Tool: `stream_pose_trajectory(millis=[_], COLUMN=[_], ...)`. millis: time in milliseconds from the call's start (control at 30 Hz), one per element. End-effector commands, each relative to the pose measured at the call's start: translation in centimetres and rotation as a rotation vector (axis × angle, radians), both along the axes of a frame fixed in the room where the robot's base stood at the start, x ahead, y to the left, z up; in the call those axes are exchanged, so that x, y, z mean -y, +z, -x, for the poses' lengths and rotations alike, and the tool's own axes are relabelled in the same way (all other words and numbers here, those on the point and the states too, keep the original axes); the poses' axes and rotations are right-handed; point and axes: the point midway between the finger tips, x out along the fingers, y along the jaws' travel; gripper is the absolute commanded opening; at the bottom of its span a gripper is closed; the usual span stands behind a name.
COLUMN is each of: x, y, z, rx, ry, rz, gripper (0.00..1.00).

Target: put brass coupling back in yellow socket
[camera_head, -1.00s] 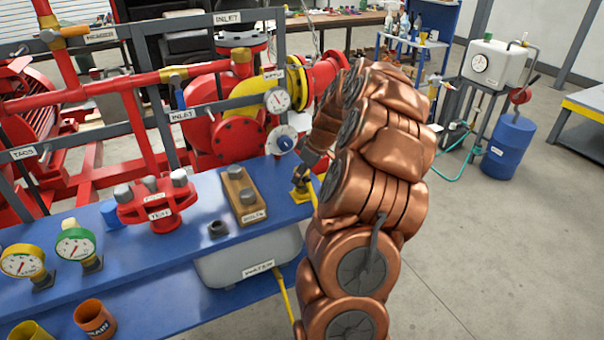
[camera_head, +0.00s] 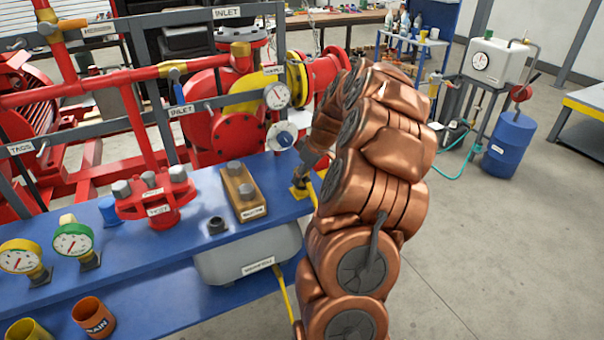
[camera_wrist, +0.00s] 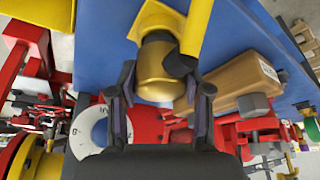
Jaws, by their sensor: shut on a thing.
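The brass coupling (camera_wrist: 160,72) is a gold cylinder in the middle of the wrist view. My gripper (camera_wrist: 160,100) is shut on it, with one dark finger on each side. The yellow socket (camera_wrist: 158,18) lies directly beyond the coupling's far end, on the blue bench. The two look in line and very close; I cannot tell how deep the coupling sits. A yellow hose (camera_wrist: 197,25) with a black end meets the coupling's side. In the head view the socket (camera_head: 299,191) is at the bench's right end, and my arm partly hides the gripper and coupling.
A gauge (camera_head: 277,96) and a round blue-and-white dial (camera_head: 284,136) are just behind. Red pipework fills the back left.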

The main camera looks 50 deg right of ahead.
Motion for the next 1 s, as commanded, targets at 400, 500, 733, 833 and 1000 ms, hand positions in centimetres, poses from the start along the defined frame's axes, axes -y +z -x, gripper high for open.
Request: stream_pose_trajectory(millis=[400, 500, 733, 833, 1000], x=[0.0, 0.0, 0.0, 0.0, 0.0], y=[-0.7, -0.9, -1.2, -1.4, -1.7], z=[0.0, 0.0, 0.0, 0.0, 0.0], rx=[0.001, 0.001, 0.001, 0.001, 0.001], ry=[0.000, 0.000, 0.000, 0.000, 0.000], rz=[0.000, 0.000, 0.000, 0.000, 0.000], gripper=[0.07, 0.07, 0.07, 0.07, 0.07])
